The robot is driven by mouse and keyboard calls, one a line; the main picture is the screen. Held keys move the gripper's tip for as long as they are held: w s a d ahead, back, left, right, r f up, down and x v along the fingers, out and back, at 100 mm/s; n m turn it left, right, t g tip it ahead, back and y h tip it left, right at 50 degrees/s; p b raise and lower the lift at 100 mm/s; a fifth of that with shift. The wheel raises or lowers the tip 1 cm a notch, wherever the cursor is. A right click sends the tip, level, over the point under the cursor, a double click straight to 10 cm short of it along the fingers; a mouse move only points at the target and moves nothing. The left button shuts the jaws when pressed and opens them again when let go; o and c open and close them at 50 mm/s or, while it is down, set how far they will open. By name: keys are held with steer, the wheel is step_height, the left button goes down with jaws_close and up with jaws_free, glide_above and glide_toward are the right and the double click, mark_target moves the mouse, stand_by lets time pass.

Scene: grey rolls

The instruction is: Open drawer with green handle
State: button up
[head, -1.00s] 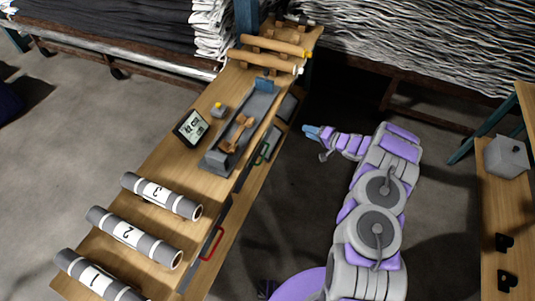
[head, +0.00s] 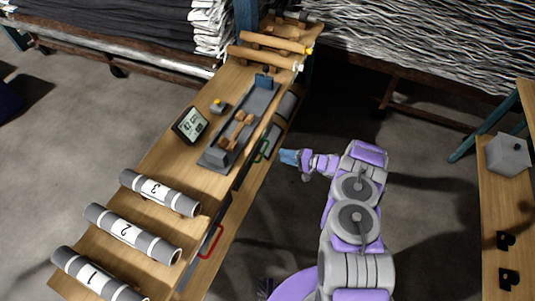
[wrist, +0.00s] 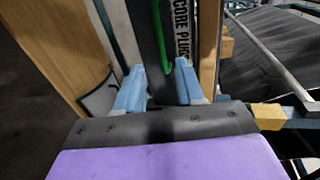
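The workbench (head: 133,177) has a drawer with a green handle (head: 262,150) on its right side. The drawer looks shut. My gripper (head: 289,157) is just right of the green handle in the head view, with a small gap between them. In the wrist view my gripper's two blue fingers (wrist: 158,85) are spread apart. The green handle (wrist: 160,38) shows as a bar between and beyond the fingertips. I cannot tell whether a finger touches it. The fingers hold nothing.
A red handle (head: 211,242) is on the same side, nearer the front. Grey rolls numbered 1, 2 and 3 (head: 132,232), a grey tray (head: 215,154) and a small screen (head: 190,125) are on the bench. Floor right of the bench is clear up to another wooden table (head: 503,205).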

steer(key=b+x, duration=0.2)
steer(key=x, duration=0.7)
steer(key=shift+s, duration=0.1)
steer(key=shift+d, duration=0.1)
jaws_close()
